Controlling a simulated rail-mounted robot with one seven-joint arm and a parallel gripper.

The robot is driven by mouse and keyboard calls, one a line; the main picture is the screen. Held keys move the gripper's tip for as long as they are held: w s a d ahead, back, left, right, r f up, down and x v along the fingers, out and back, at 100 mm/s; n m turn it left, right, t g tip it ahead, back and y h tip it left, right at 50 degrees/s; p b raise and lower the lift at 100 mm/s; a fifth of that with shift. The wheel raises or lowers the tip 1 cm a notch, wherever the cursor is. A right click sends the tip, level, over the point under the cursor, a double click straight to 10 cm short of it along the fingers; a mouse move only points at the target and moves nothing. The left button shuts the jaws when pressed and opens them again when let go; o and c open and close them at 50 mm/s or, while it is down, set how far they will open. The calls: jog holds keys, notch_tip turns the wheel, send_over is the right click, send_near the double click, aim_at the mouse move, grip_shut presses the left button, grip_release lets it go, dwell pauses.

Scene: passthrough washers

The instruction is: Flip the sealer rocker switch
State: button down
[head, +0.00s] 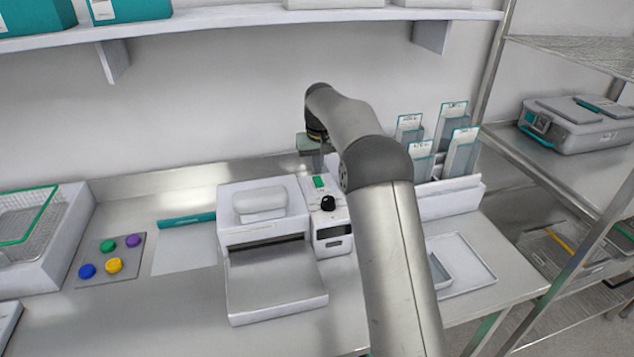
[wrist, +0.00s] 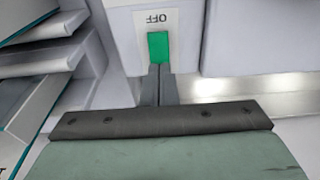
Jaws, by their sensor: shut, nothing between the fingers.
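The sealer (head: 275,270) is a white machine on the steel bench, with a narrow control box (head: 333,232) on its right side. The green rocker switch (head: 319,182) is on top of this box, towards the back. In the wrist view the rocker (wrist: 158,46) lies beside a white label reading OFF (wrist: 156,19), upside down. My gripper (wrist: 158,72) is shut and empty, its fingertips at the near edge of the rocker in that view. In the head view my gripper (head: 318,167) points down just behind the rocker. I cannot tell whether the tips touch it.
A black knob (head: 328,203) stands on the box in front of the rocker. A white rack (head: 450,198) with several upright pouches is to the right, and a shallow tray (head: 462,262) lies in front of it. A mat with coloured discs (head: 112,258) is at left. A shelf hangs above.

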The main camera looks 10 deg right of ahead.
aim_at(317, 178)
jog(key=shift+f+b, duration=0.5)
jog(key=shift+f, duration=0.5)
dwell(0.7)
jog(key=shift+r+p, duration=3.1)
jog(key=shift+r, duration=0.45)
